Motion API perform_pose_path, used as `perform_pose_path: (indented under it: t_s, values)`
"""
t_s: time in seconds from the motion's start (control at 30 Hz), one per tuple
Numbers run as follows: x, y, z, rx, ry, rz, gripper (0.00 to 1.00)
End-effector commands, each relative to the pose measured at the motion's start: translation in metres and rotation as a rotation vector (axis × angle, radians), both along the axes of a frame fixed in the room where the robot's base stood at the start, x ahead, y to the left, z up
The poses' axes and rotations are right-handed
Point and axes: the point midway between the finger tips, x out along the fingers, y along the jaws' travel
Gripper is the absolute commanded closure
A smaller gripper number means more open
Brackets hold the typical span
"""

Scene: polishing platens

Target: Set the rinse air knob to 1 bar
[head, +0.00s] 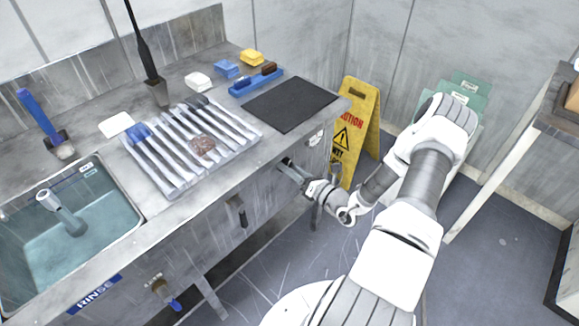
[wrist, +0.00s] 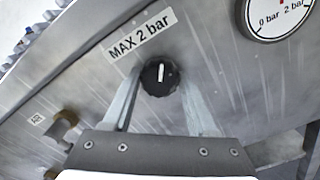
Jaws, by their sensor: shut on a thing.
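The rinse air knob (wrist: 158,78) is a small black ribbed knob on the bench's grey front panel. Its white pointer line points almost straight up in the wrist view. My gripper (wrist: 160,84) is shut on the knob, with one pale finger on each side. A round white gauge (wrist: 275,16) is at the upper right, marked 0 bar and 2 bar. A bit of its red needle shows at the frame's top edge, but the dial is cut off and I cannot read it. In the head view my gripper (head: 288,164) is at the bench front; the knob is hidden there.
A "MAX 2 bar" label (wrist: 142,36) is above the knob. In the head view, a yellow caution sign (head: 357,120) stands behind my arm, and a sink (head: 75,235) is at the left.

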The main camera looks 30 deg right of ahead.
Motion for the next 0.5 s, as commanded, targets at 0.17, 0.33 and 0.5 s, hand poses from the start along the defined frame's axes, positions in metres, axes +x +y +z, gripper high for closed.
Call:
perform_pose_path:
  t_s: [0.17, 0.33, 0.5]
  values:
    - [-0.0006, -0.0003, -0.0006, -0.063, -0.021, -0.001, 0.97]
    - [-0.0006, -0.0003, -0.0006, -0.093, -0.032, -0.001, 0.97]
    - [-0.0006, -0.0003, -0.0006, -0.101, -0.035, -0.001, 0.97]
